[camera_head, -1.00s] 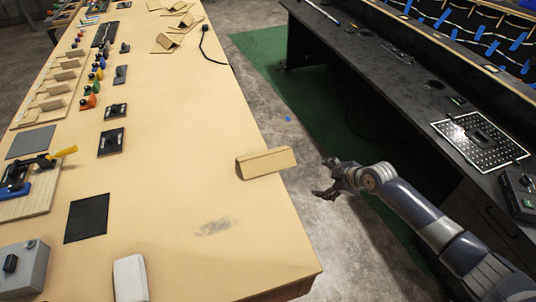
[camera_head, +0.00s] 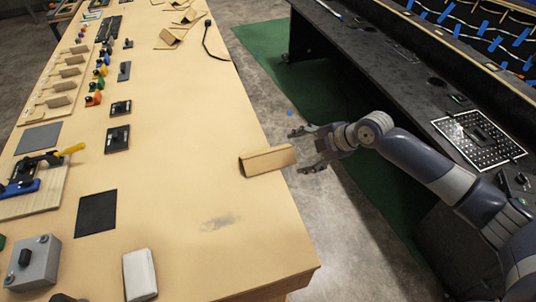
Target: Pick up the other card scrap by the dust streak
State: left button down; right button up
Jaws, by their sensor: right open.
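A folded tan card scrap (camera_head: 267,160) lies at the right edge of the wooden table (camera_head: 190,180), sticking slightly past the edge. The grey dust streak (camera_head: 219,222) is on the tabletop below it in the picture. My right gripper (camera_head: 298,151) is open and empty, just right of the card scrap and beyond the table edge. Its fingers point left toward the scrap, one finger above and one below the scrap's right end in the picture, with no clear contact. My left gripper is not in view.
A white block (camera_head: 139,274), a black pad (camera_head: 97,213) and a grey switch box (camera_head: 33,261) sit at the near left. More folded card pieces (camera_head: 170,38) lie at the far end by a black cable (camera_head: 213,44). A dark bench (camera_head: 430,85) stands to the right.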

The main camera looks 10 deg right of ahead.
aim_at(288, 155)
jog(key=p+x, duration=0.1)
jog(key=x, duration=0.2)
jog(key=shift+a+p, duration=0.4)
jog(key=shift+w+a+f, duration=0.25)
jog(key=shift+a+f, duration=0.1)
jog(key=shift+f, duration=0.15)
jog(key=shift+d, duration=0.1)
jog(key=c, duration=0.9)
